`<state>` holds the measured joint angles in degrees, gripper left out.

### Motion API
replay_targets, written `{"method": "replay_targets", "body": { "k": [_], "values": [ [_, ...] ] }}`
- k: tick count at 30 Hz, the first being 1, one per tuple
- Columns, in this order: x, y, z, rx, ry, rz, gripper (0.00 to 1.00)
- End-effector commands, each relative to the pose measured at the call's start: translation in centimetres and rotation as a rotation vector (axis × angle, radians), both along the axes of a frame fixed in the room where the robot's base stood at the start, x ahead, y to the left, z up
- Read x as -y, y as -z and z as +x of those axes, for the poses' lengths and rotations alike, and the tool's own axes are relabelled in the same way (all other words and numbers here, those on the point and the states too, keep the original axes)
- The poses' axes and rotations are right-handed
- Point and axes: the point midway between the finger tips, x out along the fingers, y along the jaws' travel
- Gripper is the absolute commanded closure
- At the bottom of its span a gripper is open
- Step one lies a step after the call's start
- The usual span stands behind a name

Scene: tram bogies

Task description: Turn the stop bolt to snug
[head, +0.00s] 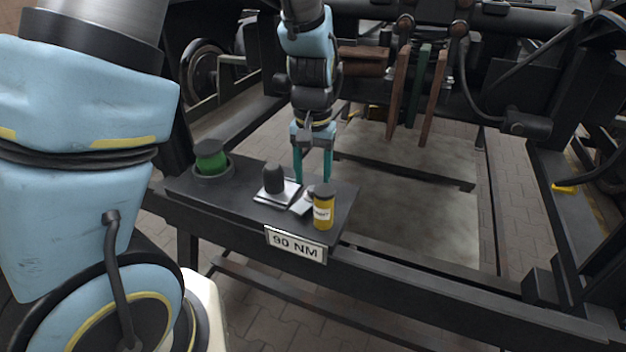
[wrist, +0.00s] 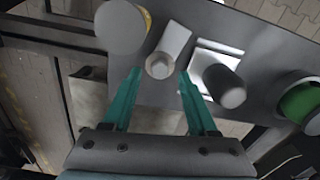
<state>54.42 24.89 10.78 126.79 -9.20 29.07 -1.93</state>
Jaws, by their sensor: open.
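A small round grey piece (wrist: 160,65) with a pale flat strip stands on the dark shelf and could be the stop bolt; no label says so. In the head view this piece (head: 308,197) is partly hidden by a yellow bottle. My gripper (head: 312,181) is open and points down at the back of the shelf, just behind that piece. In the wrist view the teal fingertips of my gripper (wrist: 160,73) are apart, on either side of the round piece, with nothing held. I cannot tell their height over it. A sign reading 90 NM (head: 295,245) hangs on the shelf's front.
The dark shelf (head: 232,201) also bears a black knob (head: 274,179) on a silver plate, a green-bodied cylinder (head: 211,160) in a round holder and the yellow bottle (head: 323,210). Brown and green upright bars (head: 398,92) stand behind. Dark frame beams surround the shelf.

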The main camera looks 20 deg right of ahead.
Motion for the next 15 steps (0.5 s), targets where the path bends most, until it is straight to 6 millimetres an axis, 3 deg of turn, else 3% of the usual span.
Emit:
{"method": "replay_targets", "body": {
  "k": [6, 15],
  "values": [
    [0.0, 1.9, 0.0, -0.001, 0.0, 0.001, 0.41],
    [0.0, 2.1, 0.0, 0.001, 0.0, -0.001, 0.41]
  ]
}}
